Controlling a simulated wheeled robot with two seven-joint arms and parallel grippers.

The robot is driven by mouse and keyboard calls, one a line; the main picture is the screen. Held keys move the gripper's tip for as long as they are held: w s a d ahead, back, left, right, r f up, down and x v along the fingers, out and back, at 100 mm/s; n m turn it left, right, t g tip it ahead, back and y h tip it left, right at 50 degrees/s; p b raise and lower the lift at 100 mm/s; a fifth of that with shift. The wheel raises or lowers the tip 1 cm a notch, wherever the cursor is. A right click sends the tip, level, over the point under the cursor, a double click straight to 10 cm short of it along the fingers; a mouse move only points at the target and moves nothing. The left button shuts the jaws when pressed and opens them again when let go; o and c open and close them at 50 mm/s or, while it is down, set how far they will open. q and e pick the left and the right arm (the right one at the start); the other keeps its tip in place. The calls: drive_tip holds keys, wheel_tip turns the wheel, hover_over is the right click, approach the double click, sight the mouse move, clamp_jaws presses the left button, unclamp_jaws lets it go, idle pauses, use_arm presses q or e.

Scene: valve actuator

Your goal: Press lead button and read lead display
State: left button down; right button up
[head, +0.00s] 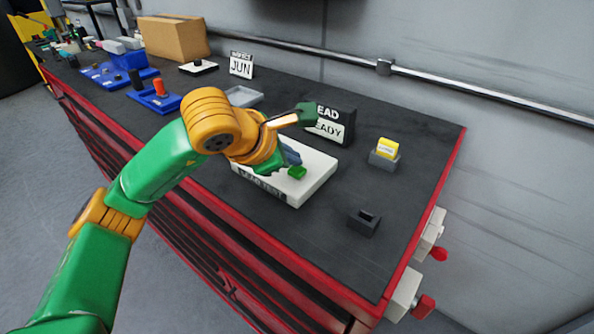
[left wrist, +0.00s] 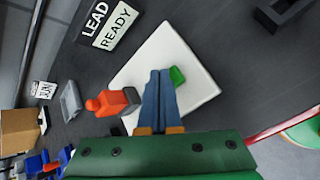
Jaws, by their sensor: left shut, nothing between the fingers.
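The lead display is a dark block (head: 335,124) reading "READY", its upper word partly hidden by my arm. In the left wrist view the display (left wrist: 106,24) reads "LEAD READY". A white pad (head: 315,172) lies in front of it, with dark lettering on its front partly covered. The green lead button (head: 297,172) is on the pad and also shows in the left wrist view (left wrist: 177,76). My left gripper (head: 294,158) is shut and empty, its blue fingers above the pad. Its tips (left wrist: 160,72) appear just beside the button; contact cannot be told.
A yellow item in a grey holder (head: 383,160) and an empty dark holder (head: 364,222) stand to the right. A grey tray (head: 243,97), a "JUN" sign (head: 241,65) and a cardboard box (head: 174,38) are behind left.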

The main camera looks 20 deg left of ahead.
sight(292, 172)
use_arm(q)
drive_tip(key=shift+f+b, duration=0.55)
drive_tip(key=shift+f, duration=0.05)
idle(0.7)
idle(0.4)
drive_tip(key=shift+r+p, duration=0.7)
drive_tip(key=shift+r, duration=0.25)
wheel_tip(292, 172, up, 5)
drive_tip(key=p, duration=0.4)
drive_tip(key=shift+r, duration=0.15)
